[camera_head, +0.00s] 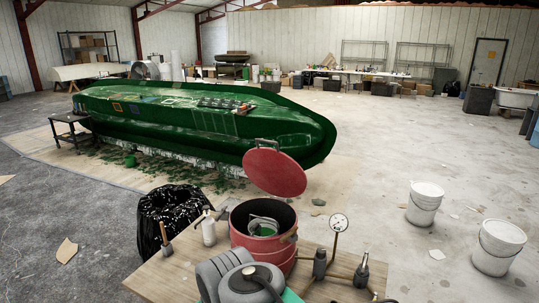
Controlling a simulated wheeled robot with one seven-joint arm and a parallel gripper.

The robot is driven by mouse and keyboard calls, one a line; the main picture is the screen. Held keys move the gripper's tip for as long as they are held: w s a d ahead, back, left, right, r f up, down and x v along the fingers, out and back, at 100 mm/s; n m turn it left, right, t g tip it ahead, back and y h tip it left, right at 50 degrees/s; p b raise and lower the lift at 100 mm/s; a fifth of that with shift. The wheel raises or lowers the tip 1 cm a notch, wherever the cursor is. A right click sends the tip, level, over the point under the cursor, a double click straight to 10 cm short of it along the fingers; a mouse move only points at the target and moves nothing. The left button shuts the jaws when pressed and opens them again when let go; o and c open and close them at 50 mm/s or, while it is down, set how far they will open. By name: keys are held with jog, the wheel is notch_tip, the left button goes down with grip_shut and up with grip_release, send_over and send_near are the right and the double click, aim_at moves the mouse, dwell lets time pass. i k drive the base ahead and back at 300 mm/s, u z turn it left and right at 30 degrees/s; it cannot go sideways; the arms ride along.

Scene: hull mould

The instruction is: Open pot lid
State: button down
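A red pot (241,241) stands on the wooden table, with its mouth uncovered. Grey and pale green ring-shaped things (263,227) show inside it. Its round red lid (276,173) is raised and tilted steeply above the pot's far rim, with its broad face towards me. A small dark handle shows at the lid's upper edge. The lid's lower edge is close to the far rim; I cannot tell if they touch. My gripper is not in view, and nothing is seen gripping the lid.
A black bag-lined bin (166,210) stands behind. White buckets (424,203) stand right; a green hull mould (200,120) lies beyond.

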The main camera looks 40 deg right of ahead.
aim_at(274, 172)
jog(key=u, duration=0.4)
jog(key=i, duration=1.05)
jog(key=u, duration=0.3)
